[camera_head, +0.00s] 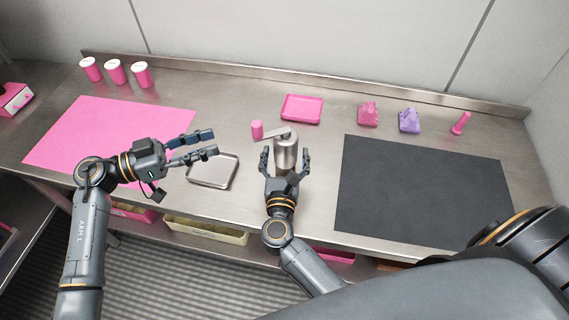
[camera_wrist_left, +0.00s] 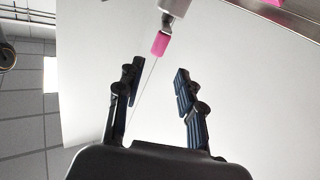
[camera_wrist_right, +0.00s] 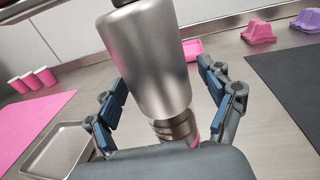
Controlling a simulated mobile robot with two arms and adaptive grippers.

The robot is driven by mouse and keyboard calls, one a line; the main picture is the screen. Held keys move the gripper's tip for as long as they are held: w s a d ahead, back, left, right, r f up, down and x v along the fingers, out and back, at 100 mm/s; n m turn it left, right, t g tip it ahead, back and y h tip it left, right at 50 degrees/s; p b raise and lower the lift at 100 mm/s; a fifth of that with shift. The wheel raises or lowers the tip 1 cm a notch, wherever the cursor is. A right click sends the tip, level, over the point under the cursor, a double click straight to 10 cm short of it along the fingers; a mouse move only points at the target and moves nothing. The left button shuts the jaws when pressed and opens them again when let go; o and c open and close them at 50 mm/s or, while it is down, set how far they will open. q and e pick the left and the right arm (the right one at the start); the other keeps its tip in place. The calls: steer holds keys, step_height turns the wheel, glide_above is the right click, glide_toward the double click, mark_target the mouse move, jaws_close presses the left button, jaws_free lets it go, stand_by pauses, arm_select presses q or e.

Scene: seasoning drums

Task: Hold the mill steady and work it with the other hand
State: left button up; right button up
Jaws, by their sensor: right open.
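The mill (camera_head: 285,152) is a steel cylinder standing upright on the steel counter, with a crank arm on top reaching left to a pink knob (camera_head: 257,129). My right gripper (camera_head: 285,156) is open, its fingers on either side of the mill. In the right wrist view the mill body (camera_wrist_right: 150,60) stands between the fingers, with gaps visible beside it. My left gripper (camera_head: 212,143) is open and empty, left of the knob and apart from it. In the left wrist view the pink knob (camera_wrist_left: 160,44) shows beyond the open fingertips.
A small metal tray (camera_head: 212,172) lies beside the left gripper. A pink mat (camera_head: 100,130) is at left, a dark mat (camera_head: 420,190) at right. Pink cups (camera_head: 116,72), a pink tray (camera_head: 302,109), pink (camera_head: 368,114) and purple (camera_head: 409,121) pieces stand at the back.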

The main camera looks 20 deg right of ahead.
steer(key=shift+w, duration=0.1)
